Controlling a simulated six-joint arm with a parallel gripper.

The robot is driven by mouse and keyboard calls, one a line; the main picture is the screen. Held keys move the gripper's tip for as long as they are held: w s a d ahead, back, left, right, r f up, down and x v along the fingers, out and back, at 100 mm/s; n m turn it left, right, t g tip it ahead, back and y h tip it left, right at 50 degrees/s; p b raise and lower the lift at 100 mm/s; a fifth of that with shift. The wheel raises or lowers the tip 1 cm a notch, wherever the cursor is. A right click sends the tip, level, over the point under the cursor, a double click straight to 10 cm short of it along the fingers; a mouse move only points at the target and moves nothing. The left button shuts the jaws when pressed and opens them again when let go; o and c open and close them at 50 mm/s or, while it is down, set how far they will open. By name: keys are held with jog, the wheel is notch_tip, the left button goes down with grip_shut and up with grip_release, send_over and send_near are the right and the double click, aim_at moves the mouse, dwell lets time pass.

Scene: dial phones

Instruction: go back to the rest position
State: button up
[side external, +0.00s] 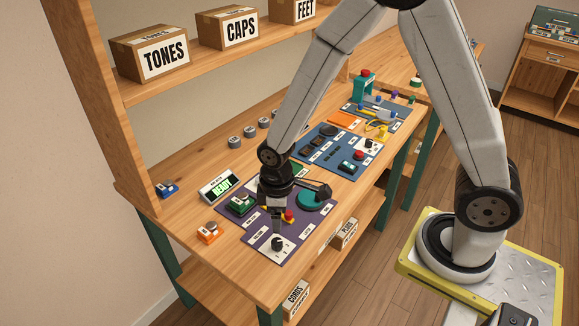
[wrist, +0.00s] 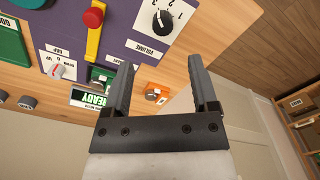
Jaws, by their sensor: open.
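My gripper (side external: 279,222) hangs fingers-down over the purple mat at the near end of the workbench. In the wrist view my gripper (wrist: 160,72) has its two fingers apart, with nothing held between them. The black volume knob on its white numbered plate (side external: 284,251) is just below the fingertips in the side view; the knob (wrist: 160,19) also shows in the wrist view, beyond the fingertips. I cannot tell the exact gap between fingertips and knob. No rest position is marked in view.
A READY display (side external: 220,186) and small orange device (side external: 208,232) sit left. The shelf (side external: 200,62) holds labelled boxes. Space above the front edge is open.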

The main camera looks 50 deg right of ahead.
jog(key=s+d+r+m+t, duration=0.2)
jog(key=s+d+r+m, duration=0.4)
jog(key=r+m, duration=0.1)
jog(key=shift+d+r, duration=0.25)
jog(key=shift+r, duration=0.6)
jog(key=shift+w, duration=0.1)
